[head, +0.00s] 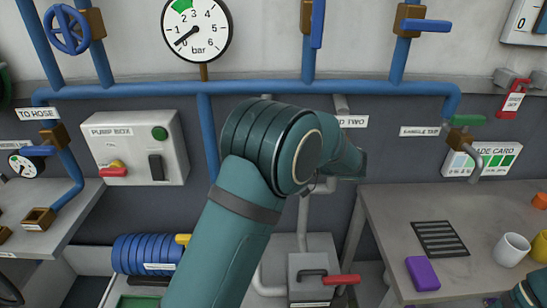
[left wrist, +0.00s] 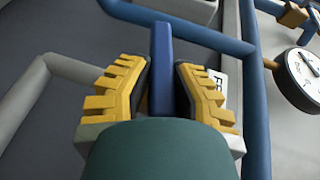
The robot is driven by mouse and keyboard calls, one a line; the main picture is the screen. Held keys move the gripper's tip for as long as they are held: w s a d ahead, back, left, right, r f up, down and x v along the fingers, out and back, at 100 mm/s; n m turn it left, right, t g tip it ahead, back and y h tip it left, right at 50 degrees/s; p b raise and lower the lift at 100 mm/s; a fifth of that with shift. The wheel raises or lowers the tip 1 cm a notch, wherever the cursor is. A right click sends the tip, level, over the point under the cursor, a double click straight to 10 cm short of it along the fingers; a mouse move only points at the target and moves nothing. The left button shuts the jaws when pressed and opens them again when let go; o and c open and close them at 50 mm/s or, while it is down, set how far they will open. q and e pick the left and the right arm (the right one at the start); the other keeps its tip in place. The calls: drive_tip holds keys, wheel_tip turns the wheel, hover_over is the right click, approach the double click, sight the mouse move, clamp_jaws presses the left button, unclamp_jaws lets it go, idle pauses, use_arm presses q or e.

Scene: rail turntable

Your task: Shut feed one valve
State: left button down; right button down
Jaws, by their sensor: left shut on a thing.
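My left gripper (left wrist: 162,85) shows in the left wrist view, its yellow, ribbed fingers shut on a blue lever (left wrist: 161,55) that stands upright between them. A white label (left wrist: 219,88) beside the right finger is partly covered; only its first letters show, like "FE". In the head view my green left arm covers the middle, and the gripper and the held lever are hidden behind it. A label ending in "D TWO" (head: 352,121) shows just right of the arm. The feed one label is not readable there. My right gripper is not in view.
A blue pipe (head: 270,87) runs across the wall below a bar gauge (head: 197,28). Blue levers (head: 425,25) hang above it. A pump box (head: 136,147) is at left.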

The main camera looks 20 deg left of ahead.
use_arm(q)
drive_tip(key=shift+f+m+y, duration=0.25)
drive_tip(key=shift+m+y, duration=0.25)
drive_tip(key=shift+y, duration=0.5)
drive_tip(key=c, duration=0.8)
unclamp_jaws()
drive_tip(key=shift+a, duration=0.1)
drive_tip(key=shift+o, duration=1.2)
wheel_tip(320, 180, up, 9)
drive_tip(key=shift+f, duration=0.1)
drive_tip(key=shift+r, duration=0.75)
drive_tip(key=shift+c, duration=0.2)
drive_tip(key=shift+r, duration=0.1)
